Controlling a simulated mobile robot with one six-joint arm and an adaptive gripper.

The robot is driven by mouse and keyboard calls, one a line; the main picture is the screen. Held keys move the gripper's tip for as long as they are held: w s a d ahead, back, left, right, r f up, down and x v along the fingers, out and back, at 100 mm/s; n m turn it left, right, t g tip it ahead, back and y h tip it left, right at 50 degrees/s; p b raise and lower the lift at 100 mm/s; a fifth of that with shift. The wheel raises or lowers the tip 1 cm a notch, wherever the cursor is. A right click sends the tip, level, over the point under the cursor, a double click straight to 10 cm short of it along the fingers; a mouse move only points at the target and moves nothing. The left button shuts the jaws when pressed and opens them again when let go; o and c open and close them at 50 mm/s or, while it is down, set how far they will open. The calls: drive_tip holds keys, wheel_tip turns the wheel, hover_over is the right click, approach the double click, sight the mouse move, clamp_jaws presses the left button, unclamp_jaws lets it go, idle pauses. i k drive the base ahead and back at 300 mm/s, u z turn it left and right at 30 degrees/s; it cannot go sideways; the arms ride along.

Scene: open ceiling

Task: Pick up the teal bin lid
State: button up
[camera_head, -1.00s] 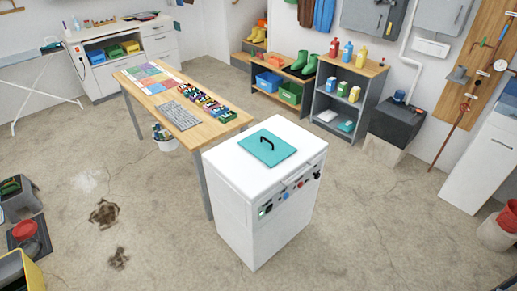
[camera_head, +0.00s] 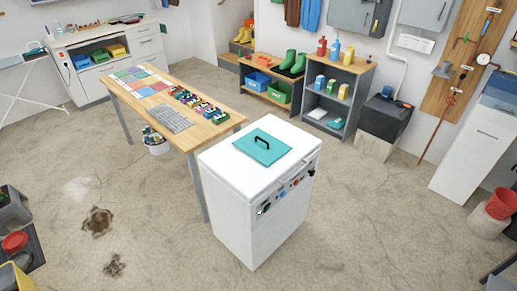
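A wooden table (camera_head: 150,112) with colored cards, a grey keyboard and small colored items stands behind and left of the appliance. A white bucket (camera_head: 157,143) is beneath it. Grey shelves (camera_head: 338,95) stand farther back. The floor in front and to the right is mostly clear.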

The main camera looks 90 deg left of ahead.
sight(263, 147)
drive_tip(key=u, duration=3)
drive_tip(key=i, duration=0.6)
drive_tip(key=u, duration=0.1)
